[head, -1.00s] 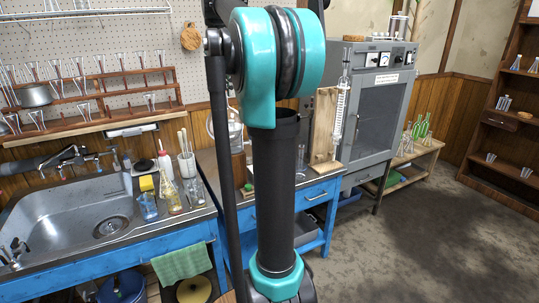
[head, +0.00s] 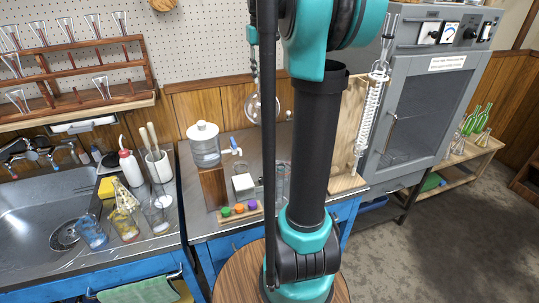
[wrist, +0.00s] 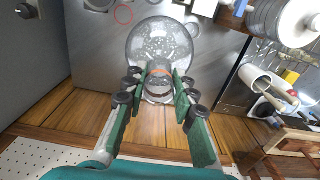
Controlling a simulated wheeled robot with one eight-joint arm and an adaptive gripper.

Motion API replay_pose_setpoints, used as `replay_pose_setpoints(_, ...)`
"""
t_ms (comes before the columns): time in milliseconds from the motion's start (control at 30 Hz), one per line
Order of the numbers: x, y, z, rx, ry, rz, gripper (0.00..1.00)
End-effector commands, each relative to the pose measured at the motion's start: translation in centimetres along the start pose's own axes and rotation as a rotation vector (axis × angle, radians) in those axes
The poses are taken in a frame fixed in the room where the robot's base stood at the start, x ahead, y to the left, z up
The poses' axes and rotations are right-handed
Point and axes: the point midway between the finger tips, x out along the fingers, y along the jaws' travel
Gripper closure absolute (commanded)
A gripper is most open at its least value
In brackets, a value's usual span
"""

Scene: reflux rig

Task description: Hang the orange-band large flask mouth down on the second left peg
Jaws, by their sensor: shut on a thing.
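The orange-band large flask (wrist: 160,45) is clear round glass with an orange band at its neck. In the wrist view my gripper (wrist: 160,82) is shut on the neck, one green-padded finger on each side. In the head view the flask (head: 262,107) hangs bulb down, mouth up, below my gripper (head: 253,78), in front of the wooden wall and above the bench. The wooden peg rack (head: 92,58) is on the pegboard wall at the upper left, with several glass vessels mouth down and some bare pegs. I cannot tell which is the second left peg.
A clear water container (head: 204,145) and a white brush pot (head: 158,165) stand below and left of the flask. A grey cabinet (head: 425,110) and a condenser stand (head: 345,130) are at right.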

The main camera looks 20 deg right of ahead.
Motion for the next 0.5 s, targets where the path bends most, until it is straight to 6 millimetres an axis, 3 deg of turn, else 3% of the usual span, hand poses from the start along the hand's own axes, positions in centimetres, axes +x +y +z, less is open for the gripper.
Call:
replay_pose_setpoints(267, 3.8, -0.1, 0.3, 0.0, 0.0, 0.0, 1.0)
replay_pose_setpoints(500, 9.4, -0.1, 0.3, 0.0, 0.0, 0.0, 1.0)
